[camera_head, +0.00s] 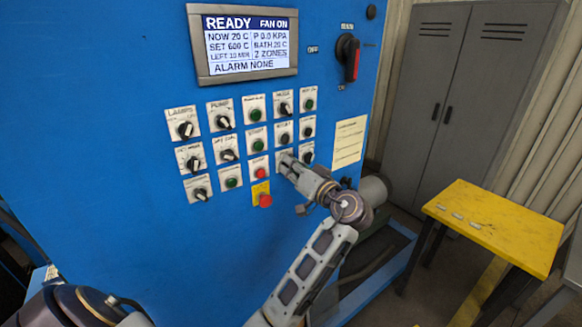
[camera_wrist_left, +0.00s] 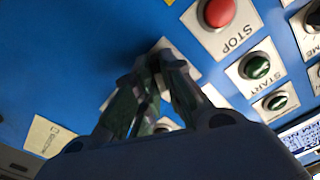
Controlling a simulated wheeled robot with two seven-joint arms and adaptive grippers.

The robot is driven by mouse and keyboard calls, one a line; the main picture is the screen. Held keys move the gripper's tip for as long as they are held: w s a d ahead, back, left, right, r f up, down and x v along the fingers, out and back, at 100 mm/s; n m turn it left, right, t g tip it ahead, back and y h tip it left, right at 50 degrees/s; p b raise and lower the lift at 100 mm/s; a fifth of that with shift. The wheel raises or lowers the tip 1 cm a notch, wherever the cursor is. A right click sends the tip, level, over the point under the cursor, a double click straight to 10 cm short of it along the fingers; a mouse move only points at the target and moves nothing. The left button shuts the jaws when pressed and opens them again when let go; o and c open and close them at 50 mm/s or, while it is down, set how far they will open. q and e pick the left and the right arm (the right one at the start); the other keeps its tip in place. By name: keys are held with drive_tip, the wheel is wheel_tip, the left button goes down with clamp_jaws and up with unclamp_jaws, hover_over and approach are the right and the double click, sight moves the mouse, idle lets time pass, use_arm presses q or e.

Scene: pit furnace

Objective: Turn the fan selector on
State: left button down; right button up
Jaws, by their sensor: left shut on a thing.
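The blue panel (camera_head: 110,80) carries rows of labelled knobs and buttons. Its screen (camera_head: 245,44) reads READY, FAN ON, and ALARM NONE. My left gripper (camera_head: 286,163) is at the panel's lower right, over a white plate right of the red button. It is shut on the fan selector there, whose knob and label are mostly hidden by the fingers. In the left wrist view my left gripper (camera_wrist_left: 150,65) has its fingertips against a white plate (camera_wrist_left: 186,61). The knob's exact angle cannot be seen. My right gripper is not in view.
A red stop button (camera_head: 260,173) and a red button on yellow (camera_head: 264,200) sit left of my gripper. A red-handled rotary switch (camera_head: 351,60) is higher up. A yellow table (camera_head: 500,222) and a grey cabinet (camera_head: 465,70) stand at the right.

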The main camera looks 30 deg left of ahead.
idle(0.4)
use_arm(q)
drive_tip(key=c, duration=1.5)
unclamp_jaws()
drive_tip(key=shift+d, duration=0.1)
drive_tip(key=shift+v, duration=3.7)
